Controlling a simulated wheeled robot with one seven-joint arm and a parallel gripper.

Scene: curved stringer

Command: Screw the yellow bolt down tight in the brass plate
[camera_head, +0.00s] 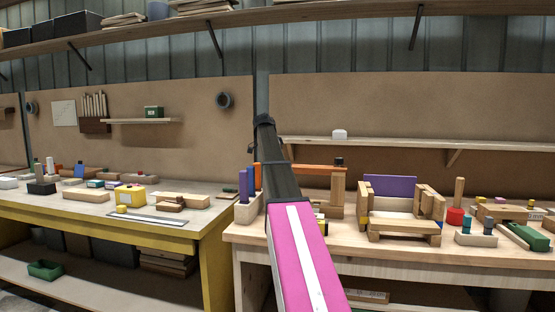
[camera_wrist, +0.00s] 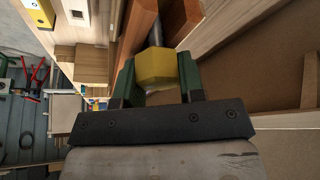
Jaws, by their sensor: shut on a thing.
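In the wrist view, the yellow bolt (camera_wrist: 157,68) shows its faceted head between the two green fingers of my gripper (camera_wrist: 156,77). The fingers are shut on the head, one on each side. A grey shank-like part shows just beyond the head, between brown-orange wooden parts. I cannot make out the brass plate or how deep the bolt sits. In the head view, my pink and black arm reaches over the right-hand bench, and the gripper and bolt cannot be made out there.
The right bench (camera_head: 290,246) holds a wooden frame with an orange bar (camera_head: 318,169), a wooden assembly with a purple panel (camera_head: 390,186), and a red cylinder (camera_head: 455,217). The left bench (camera_head: 190,229) carries many blocks. Wooden parts crowd my gripper in the wrist view.

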